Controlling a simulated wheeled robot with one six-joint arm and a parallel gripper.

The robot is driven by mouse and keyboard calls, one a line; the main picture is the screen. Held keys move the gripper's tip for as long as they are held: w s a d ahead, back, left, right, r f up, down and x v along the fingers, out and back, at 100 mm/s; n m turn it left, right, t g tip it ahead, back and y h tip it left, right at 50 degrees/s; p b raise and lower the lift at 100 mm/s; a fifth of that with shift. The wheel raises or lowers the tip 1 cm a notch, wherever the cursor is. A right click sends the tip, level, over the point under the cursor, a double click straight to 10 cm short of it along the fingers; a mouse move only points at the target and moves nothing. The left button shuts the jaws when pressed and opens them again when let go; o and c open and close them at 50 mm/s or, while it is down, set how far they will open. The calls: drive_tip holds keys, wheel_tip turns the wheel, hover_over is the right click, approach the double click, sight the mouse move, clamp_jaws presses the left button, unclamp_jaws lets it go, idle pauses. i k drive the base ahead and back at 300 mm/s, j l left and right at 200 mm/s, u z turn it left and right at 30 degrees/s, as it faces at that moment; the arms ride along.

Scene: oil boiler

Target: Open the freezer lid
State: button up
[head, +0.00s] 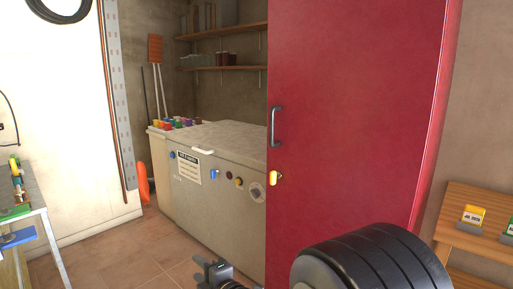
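The chest freezer (210,190) is a pale, worn box standing against the back left wall in the head view. Its mottled grey lid (215,136) is down and looks shut. A small white handle (203,150) sits at the lid's front edge. The freezer's right end is hidden behind a red door. My gripper (207,266) shows at the bottom edge, low in front of the freezer and apart from it. It is small and partly cut off, so its opening is unclear.
A large red door (355,120) with a grey handle stands close on the right. Colourful items (175,124) stand by the freezer's left end. A workbench (30,205) is at far left, a wooden shelf (470,235) at far right. Tiled floor (130,250) before the freezer is clear.

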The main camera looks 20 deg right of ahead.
sight(243, 143)
drive_tip(key=i+j+z, duration=1.15)
drive_tip(key=j, duration=0.3)
drive_tip(key=i+j, duration=0.2)
drive_tip(key=j, duration=0.15)
drive_tip(key=i+j, duration=0.15)
drive_tip(key=j, duration=0.2)
drive_tip(key=i+j, duration=0.2)
drive_tip(key=j, duration=0.15)
drive_tip(key=i+j, duration=0.2)
drive_tip(key=j, duration=0.15)
drive_tip(key=i+j+z, duration=0.1)
drive_tip(key=j, duration=0.25)
drive_tip(key=i+j, duration=0.25)
drive_tip(key=j, duration=0.1)
